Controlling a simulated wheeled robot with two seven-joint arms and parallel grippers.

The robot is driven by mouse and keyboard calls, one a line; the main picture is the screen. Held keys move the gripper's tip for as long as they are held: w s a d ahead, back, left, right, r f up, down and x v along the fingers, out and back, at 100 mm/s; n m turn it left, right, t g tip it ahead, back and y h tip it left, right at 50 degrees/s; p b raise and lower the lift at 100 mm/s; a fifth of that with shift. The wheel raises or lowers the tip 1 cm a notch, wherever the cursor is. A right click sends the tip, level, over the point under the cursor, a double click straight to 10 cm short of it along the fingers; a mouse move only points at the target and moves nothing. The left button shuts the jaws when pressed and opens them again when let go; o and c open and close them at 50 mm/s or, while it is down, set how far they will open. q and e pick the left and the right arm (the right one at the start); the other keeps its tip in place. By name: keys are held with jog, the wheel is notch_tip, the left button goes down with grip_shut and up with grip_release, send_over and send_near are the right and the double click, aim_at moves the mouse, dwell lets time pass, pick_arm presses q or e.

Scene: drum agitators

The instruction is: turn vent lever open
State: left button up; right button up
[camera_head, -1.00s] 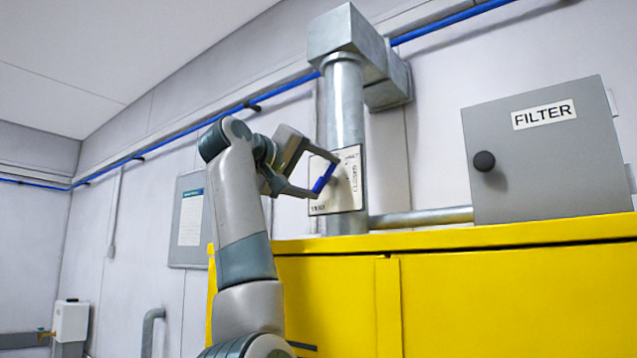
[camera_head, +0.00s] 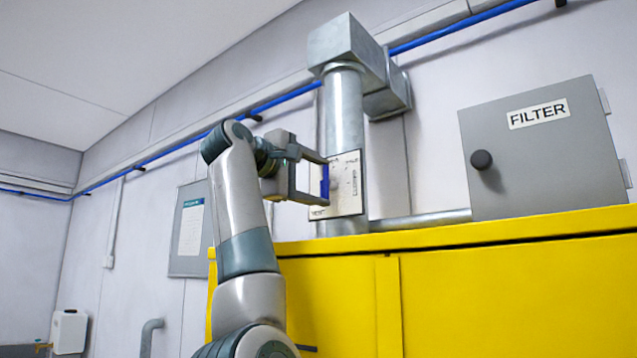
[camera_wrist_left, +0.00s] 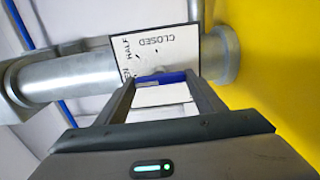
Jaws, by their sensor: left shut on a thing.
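The vent lever has a blue handle (camera_head: 325,182) in front of a white label plate (camera_head: 347,190) on the vertical metal duct (camera_head: 343,115). In the head view the handle stands about upright. My left gripper (camera_head: 324,180) is shut on the blue handle. In the left wrist view the blue handle (camera_wrist_left: 160,79) lies across between the two fingertips (camera_wrist_left: 161,82). The plate (camera_wrist_left: 150,45) there shows the words CLOSED and HALF, upside down or sideways; the rest of its lettering is partly hidden by the fingers. My right gripper is not in view.
A grey FILTER box (camera_head: 540,150) with a black knob (camera_head: 481,160) stands on the yellow housing (camera_head: 480,285) at the right. A horizontal pipe (camera_head: 420,220) runs behind the housing's top edge. A notice board (camera_head: 189,230) hangs on the wall at the left.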

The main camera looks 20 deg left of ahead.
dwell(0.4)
pick_arm(q)
jog(key=o, duration=1.1)
jog(key=shift+a, duration=0.15)
jog(key=shift+c, duration=0.2)
jog(key=shift+s, duration=0.1)
jog(key=shift+s+a+f+b, duration=0.1)
jog(key=shift+s+a+b, duration=0.05)
jog(key=shift+s+b, duration=0.4)
jog(key=b+v, duration=0.7)
jog(key=v, duration=0.9)
